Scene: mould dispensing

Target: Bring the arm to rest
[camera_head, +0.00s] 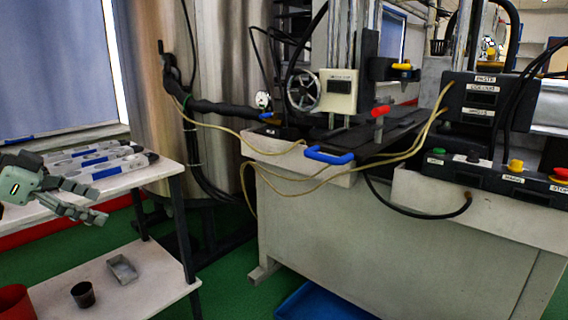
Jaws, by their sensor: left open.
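My left gripper (88,200) comes in at the left edge, with its fingers spread apart and nothing between them. It is in front of the upper shelf of a white table (150,176), beside several white and blue tube-like items (112,166) that lie on that shelf. I cannot tell whether it touches the shelf. My right gripper is not in view.
The lower shelf (150,262) holds a small grey tray (122,268), a dark cup (83,294) and a red container (14,302). A machine (400,240) with hoses and a blue handle (328,156) fills the right. A blue bin (318,303) stands on the green floor.

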